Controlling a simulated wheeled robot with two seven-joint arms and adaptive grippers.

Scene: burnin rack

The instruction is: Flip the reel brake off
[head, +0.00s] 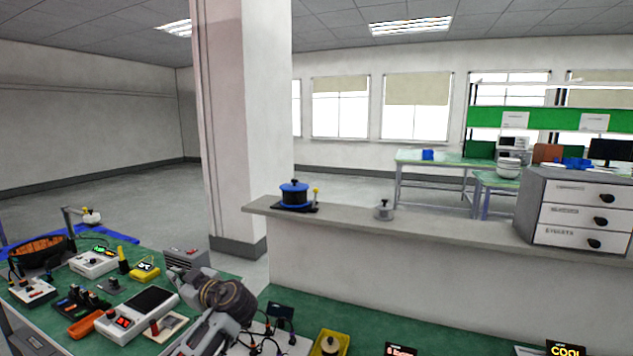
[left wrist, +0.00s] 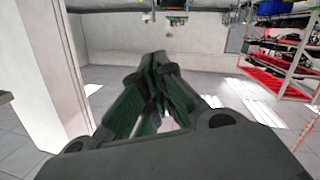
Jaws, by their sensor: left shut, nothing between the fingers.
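A blue drum with a black top knob, which looks like the reel (head: 294,194), sits on a black base on the grey ledge. A small upright lever with a yellow knob (head: 316,192), perhaps the brake, stands at the drum's right side. Its exact setting is too small to tell. My left gripper (head: 178,273) is over the green bench at lower left, well apart from the reel. In the left wrist view its dark green fingers (left wrist: 158,62) are together and empty. The reel cannot be made out in that view. My right gripper is not in view.
The ledge (head: 450,232) also holds a small grey pot-like part (head: 384,210) and a grey drawer cabinet (head: 580,212). A white pillar (head: 245,120) rises behind the ledge's left end. The left bench is crowded with instruments, including a white box (head: 137,312).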

